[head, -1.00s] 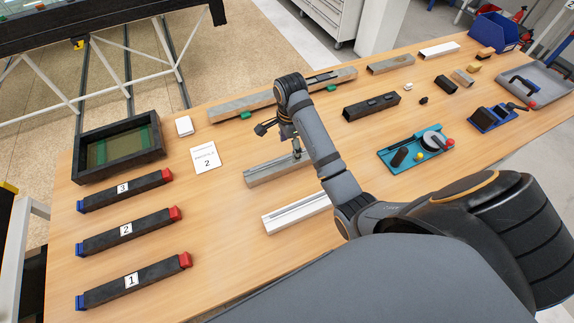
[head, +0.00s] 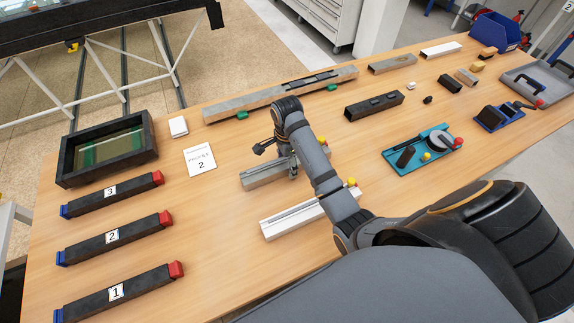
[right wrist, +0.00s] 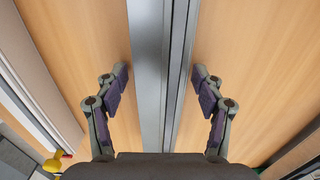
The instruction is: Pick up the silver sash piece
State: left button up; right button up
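The silver sash piece (head: 257,179) is a grey grooved bar lying on the table, partly hidden by my right arm in the head view. In the right wrist view the silver sash piece (right wrist: 149,60) runs lengthwise between the fingers. My right gripper (head: 293,170) is down over it. In the right wrist view my right gripper (right wrist: 161,73) is open, one finger on each side, with a visible gap to the bar on both sides. My left gripper is not in view.
A white profile (head: 275,229) lies parallel on the near side. A long grey bar (head: 235,106) with green blocks lies behind. Numbered dark bars (head: 115,237) and a dark tray (head: 66,160) are at left; a teal fixture (head: 400,170) is at right.

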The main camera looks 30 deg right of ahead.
aim_at(287, 163)
jog(key=c, duration=0.5)
jog(key=shift+w, duration=0.1)
jog(key=c, duration=0.5)
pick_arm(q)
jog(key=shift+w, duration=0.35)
pick_arm(e)
jog(key=r, duration=0.1)
jog(key=r+p, duration=0.1)
jog(key=r, duration=0.1)
jog(key=r+p, duration=0.1)
jog(key=shift+s+r, duration=0.25)
jog(key=shift+r, duration=0.05)
pick_arm(q)
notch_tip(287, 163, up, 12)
jog(key=p, duration=1)
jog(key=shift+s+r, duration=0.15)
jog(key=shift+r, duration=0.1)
pick_arm(e)
jog(key=s+r, duration=0.2)
jog(key=s, duration=0.2)
jog(key=s+a+r, duration=0.1)
jog(key=s+r, duration=0.2)
jog(key=s, duration=0.2)
jog(key=s+r, duration=0.3)
jog(key=s, duration=0.1)
jog(key=shift+s+a+r, duration=0.15)
jog(key=shift+s+a, duration=0.1)
